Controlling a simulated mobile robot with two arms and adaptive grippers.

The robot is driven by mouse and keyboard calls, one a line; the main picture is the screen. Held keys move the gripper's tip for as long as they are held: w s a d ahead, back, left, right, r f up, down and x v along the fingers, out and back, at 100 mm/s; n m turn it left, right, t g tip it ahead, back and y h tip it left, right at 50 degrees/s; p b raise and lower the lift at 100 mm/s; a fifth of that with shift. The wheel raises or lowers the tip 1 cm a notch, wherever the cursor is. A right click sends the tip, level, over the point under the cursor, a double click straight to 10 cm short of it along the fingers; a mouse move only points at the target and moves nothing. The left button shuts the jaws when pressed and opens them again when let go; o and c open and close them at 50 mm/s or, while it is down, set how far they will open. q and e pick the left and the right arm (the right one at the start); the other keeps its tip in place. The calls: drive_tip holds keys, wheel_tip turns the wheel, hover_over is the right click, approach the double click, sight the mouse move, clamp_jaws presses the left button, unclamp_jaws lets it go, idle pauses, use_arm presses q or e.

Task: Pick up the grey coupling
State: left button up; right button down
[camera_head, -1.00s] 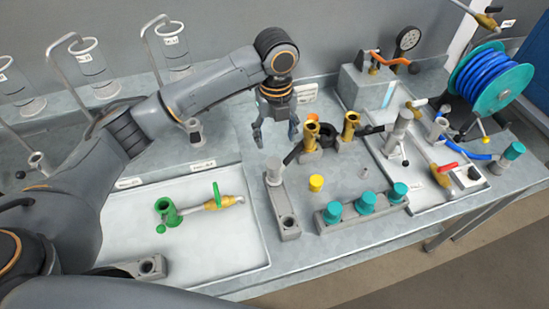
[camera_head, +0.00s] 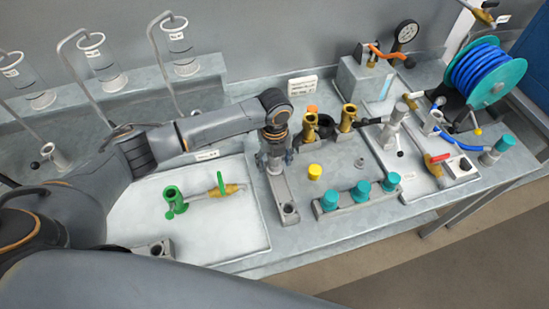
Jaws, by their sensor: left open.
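The grey coupling (camera_head: 275,165) stands upright in the back hole of a narrow grey two-hole rack (camera_head: 284,194). The rack's front hole is empty. My left gripper (camera_head: 274,160) points down over the coupling, with one open finger on each side of it. The coupling's top is partly hidden by the gripper, and I cannot tell whether the fingers touch it. My right gripper is not in view.
A yellow cap (camera_head: 315,172) and a rack with several teal-capped pieces (camera_head: 345,204) lie to the right. Brass fittings (camera_head: 310,128) stand close behind. A white tray (camera_head: 220,239) with a green valve assembly (camera_head: 174,200) is at left.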

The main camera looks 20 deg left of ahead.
use_arm(q)
drive_tip(key=shift+w+f, duration=0.1)
drive_tip(key=shift+f, duration=0.05)
clamp_jaws()
idle(0.4)
drive_tip(key=shift+r+b, duration=0.6)
drive_tip(key=shift+r, duration=0.15)
drive_tip(key=s+d+r+b, duration=0.4)
drive_tip(key=s+d+r, duration=0.4)
drive_tip(key=s+r, duration=0.3)
drive_tip(key=shift+s+r, duration=0.3)
drive_tip(key=shift+r, duration=0.05)
